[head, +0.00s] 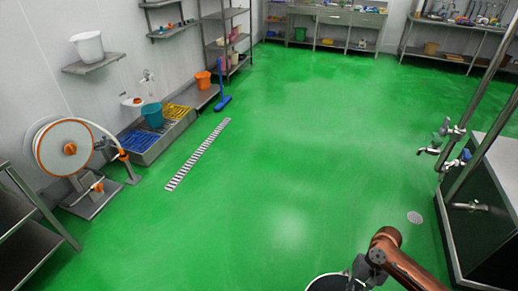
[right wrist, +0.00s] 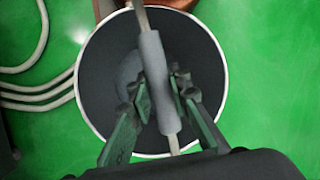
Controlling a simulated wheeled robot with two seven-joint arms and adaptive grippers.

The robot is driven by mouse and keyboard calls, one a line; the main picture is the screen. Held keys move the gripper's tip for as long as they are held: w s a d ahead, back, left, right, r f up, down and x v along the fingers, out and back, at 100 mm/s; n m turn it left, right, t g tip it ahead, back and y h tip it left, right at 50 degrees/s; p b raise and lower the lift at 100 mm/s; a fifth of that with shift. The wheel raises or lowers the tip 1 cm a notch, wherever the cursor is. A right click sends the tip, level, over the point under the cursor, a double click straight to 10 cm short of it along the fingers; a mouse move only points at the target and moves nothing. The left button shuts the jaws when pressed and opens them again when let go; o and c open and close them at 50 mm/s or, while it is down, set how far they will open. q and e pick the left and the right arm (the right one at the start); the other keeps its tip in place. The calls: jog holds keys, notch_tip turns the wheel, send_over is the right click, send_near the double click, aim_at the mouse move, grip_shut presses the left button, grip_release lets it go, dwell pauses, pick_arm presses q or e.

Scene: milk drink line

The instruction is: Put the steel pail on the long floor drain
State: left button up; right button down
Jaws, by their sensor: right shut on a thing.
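The steel pail (right wrist: 207,55) hangs from my right gripper (right wrist: 163,98), which is shut on the grey grip of its bail handle in the right wrist view. I look down into its dark, empty-looking inside with a pale rim. In the head view only part of the pail's rim (head: 325,280) shows at the bottom edge, beside my right gripper (head: 362,276). The long floor drain (head: 198,153) is a narrow slotted strip in the green floor, left of centre and well away from the pail. My left gripper is not in view.
A round drain (head: 414,218) lies at right near the steel pipes. The middle floor is clear.

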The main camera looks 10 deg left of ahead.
pick_arm(q)
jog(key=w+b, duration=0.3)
jog(key=b, duration=0.2)
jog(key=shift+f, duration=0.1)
pick_arm(e)
jog(key=d+f, duration=0.2)
jog(key=f, duration=0.5)
jog(key=d+f, duration=0.3)
jog(key=f, duration=0.4)
jog(key=shift+w+f+m, duration=0.3)
jog(key=shift+w+f, duration=0.05)
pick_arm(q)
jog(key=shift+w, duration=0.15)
pick_arm(e)
jog(key=shift+d, duration=0.1)
